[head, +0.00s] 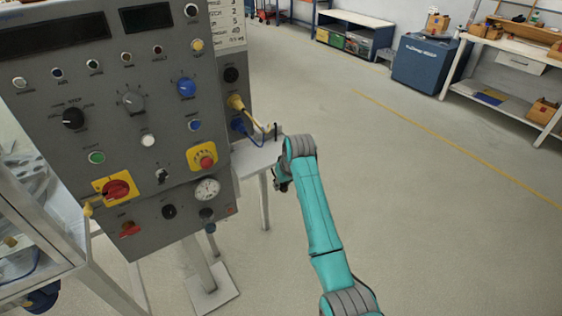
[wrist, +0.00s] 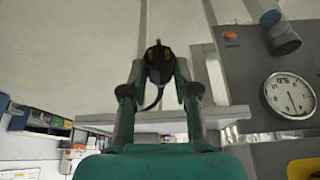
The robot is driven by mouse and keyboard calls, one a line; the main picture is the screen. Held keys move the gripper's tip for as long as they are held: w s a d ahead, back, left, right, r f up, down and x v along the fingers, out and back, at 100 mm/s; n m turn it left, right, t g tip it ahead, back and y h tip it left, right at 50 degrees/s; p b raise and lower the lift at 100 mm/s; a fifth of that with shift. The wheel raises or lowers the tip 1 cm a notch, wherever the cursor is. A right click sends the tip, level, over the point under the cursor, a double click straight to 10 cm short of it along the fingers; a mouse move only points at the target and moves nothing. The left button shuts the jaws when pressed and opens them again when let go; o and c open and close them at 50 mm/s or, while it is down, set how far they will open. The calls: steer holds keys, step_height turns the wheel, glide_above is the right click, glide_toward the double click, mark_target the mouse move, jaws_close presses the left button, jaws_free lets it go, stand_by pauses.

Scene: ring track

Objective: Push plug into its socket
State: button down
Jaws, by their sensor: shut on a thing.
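My gripper (wrist: 160,80) is shut on a black plug (wrist: 159,66) in the wrist view. The plug sits between the two fingertips, with small yellowish parts at its far end. A dark cable curves down from it between the fingers. In the head view my gripper (head: 282,185) is mostly hidden behind my teal arm, right of the grey panel and near the small shelf; the plug cannot be made out there. On the panel's side face is a round black socket (head: 231,75), apart from my gripper. I cannot tell whether it fits this plug.
A yellow plug (head: 236,102) and a blue plug (head: 238,125) with cables sit on the panel's side. A pale shelf (head: 255,157) juts out below them. The control panel (head: 120,120) carries knobs and a gauge (wrist: 289,95). Open floor lies to the right.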

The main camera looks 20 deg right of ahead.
steer(key=s+f+m, duration=0.1)
steer(key=s+f, duration=1.3)
steer(key=f, duration=0.3)
steer(key=s+f+m+h, duration=0.1)
steer(key=s+f, duration=1.4)
steer(key=f, duration=0.2)
steer(key=shift+f, duration=0.15)
steer(key=shift+s+d, duration=0.1)
